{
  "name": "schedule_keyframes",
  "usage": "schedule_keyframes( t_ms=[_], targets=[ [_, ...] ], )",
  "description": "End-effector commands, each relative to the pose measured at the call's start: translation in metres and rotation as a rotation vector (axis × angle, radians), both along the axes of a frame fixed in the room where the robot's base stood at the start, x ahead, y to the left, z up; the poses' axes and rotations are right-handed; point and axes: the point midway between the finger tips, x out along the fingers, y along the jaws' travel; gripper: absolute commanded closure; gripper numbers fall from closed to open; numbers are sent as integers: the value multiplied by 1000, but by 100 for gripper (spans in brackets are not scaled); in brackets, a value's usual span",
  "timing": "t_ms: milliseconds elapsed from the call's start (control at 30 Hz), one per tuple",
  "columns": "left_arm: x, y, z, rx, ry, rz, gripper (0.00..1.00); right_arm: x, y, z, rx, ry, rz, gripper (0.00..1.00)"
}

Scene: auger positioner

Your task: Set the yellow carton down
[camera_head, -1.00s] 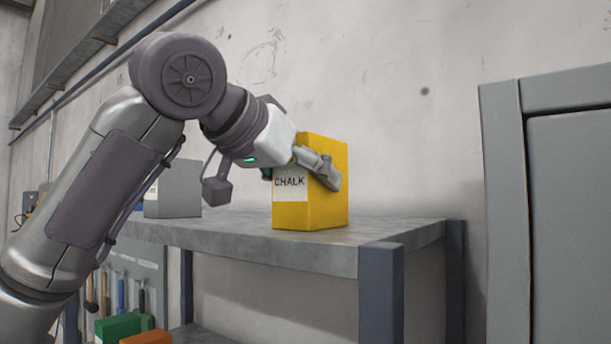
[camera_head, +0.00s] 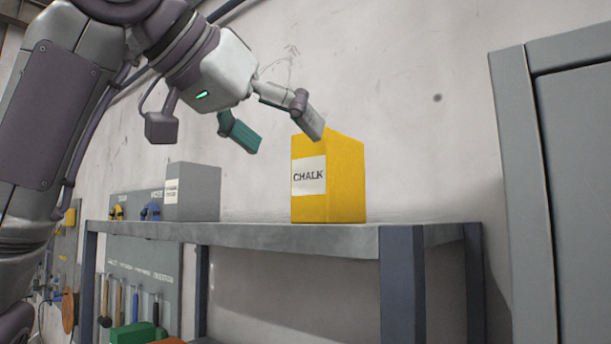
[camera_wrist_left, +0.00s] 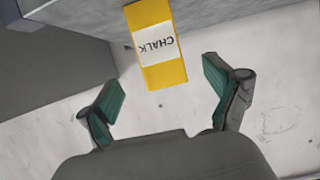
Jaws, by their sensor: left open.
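The yellow carton (camera_head: 345,182) with a white CHALK label stands upright on the grey shelf top (camera_head: 290,237), near its right end. My left gripper (camera_head: 281,138) is open and empty, above and to the left of the carton in the head view. In the left wrist view the carton (camera_wrist_left: 165,75) lies beyond the gap between the spread fingers of the left gripper (camera_wrist_left: 166,98). The jaws are apart from it. My right gripper is not in view.
A grey box (camera_head: 196,192) stands on the shelf to the left of the carton. A tall grey cabinet (camera_head: 575,200) stands at the right. A tool board (camera_head: 140,265) and a green box (camera_head: 130,335) are lower left. The shelf between the two boxes is clear.

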Motion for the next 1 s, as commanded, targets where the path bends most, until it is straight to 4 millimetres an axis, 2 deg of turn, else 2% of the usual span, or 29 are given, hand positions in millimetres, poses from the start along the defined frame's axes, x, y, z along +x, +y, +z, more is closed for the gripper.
schedule_keyframes(
  t_ms=[100,267,1000],
  targets=[
    [-13,9,5,0,0,0,10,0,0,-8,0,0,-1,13],
    [-21,15,10,0,1,-1,10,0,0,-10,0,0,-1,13],
    [-21,15,11,0,1,-1,10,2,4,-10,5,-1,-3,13]
  ],
)
